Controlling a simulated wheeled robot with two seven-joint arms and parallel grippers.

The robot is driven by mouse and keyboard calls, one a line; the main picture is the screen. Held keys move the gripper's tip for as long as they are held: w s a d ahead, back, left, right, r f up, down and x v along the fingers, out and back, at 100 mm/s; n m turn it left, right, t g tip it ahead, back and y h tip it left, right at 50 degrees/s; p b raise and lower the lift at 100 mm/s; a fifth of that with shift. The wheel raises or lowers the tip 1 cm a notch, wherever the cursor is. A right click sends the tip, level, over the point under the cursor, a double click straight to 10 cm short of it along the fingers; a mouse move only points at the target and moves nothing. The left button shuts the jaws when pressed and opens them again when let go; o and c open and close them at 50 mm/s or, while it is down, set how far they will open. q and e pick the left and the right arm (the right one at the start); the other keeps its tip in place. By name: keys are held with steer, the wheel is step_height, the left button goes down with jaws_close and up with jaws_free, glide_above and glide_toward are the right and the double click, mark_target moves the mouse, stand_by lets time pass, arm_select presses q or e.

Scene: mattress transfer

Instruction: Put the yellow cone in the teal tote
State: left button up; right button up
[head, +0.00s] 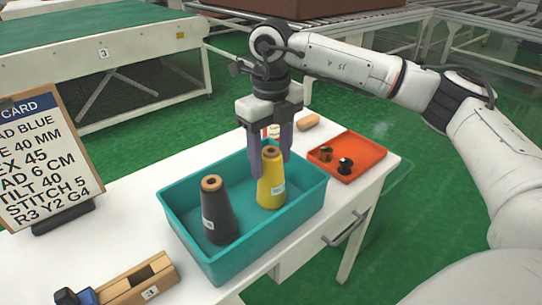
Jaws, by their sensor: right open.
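The yellow cone (271,184) stands upright inside the teal tote (226,262), toward its right side. It has a brown top and a white label. A dark grey cone (217,213) stands in the same tote to its left. My right gripper (270,165) is above the tote, pointing down, with its fingers open around or just behind the top of the yellow cone; I cannot tell whether they touch it. My left gripper is not in view.
An orange tray (372,158) with small dark spools lies right of the tote. A wooden block (308,123) lies behind it. A wooden holder (138,283) sits at the front left. A card on a stand (45,160) is at the left. A green-topped conveyor (100,25) is behind.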

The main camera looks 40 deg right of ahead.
step_height(320, 180, up, 12)
steer(key=p, duration=0.1)
steer(key=shift+r, duration=0.15)
